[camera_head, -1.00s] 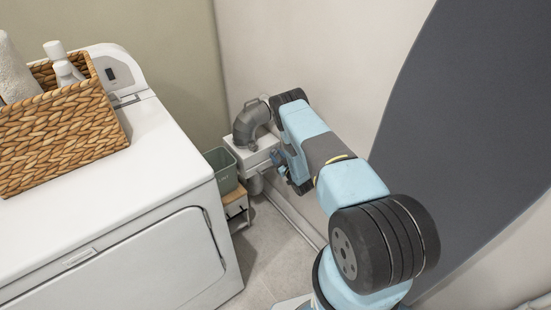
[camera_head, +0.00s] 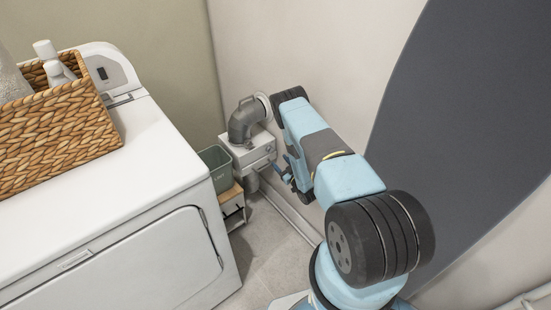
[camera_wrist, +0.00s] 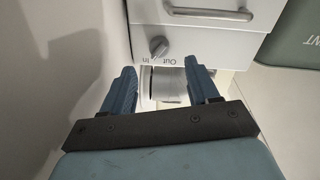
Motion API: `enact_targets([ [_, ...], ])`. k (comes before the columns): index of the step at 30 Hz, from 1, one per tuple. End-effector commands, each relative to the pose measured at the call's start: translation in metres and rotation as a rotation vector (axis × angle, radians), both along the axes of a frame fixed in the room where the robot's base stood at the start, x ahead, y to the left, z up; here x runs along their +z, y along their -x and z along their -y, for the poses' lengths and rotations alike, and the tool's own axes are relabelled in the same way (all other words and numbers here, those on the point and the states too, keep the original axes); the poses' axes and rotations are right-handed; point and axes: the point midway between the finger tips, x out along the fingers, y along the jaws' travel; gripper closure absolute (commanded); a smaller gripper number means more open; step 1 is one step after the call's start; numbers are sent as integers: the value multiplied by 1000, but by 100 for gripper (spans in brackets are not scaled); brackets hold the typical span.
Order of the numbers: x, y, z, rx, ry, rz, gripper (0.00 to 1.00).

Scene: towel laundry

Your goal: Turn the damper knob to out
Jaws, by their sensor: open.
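The grey damper knob (camera_wrist: 158,46) is on the front of a white box, with "Out" and "In" lettering beside it. Its ridge is tilted, and I cannot tell which label it points to. The white damper box (camera_head: 262,147) stands by the wall under a grey elbow pipe (camera_head: 243,119). My gripper (camera_wrist: 160,80) is open, with blue fingers apart and nothing between them. In the wrist view the knob lies just beyond the fingertips, between their lines, not touched. In the head view my gripper (camera_head: 285,170) is beside the box's right side; the knob cannot be made out there.
The wall is close on the right.

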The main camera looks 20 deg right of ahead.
Motion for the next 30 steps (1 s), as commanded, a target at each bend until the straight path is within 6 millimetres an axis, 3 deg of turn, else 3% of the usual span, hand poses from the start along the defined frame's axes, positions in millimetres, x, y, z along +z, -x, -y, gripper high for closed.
enact_targets([
  [6,-3,38,12,-1,0,-3,40],
  [13,-5,61,20,1,-1,-1,40],
  [24,-5,65,21,1,0,-1,40],
  [30,5,53,18,-3,3,-1,55],
])
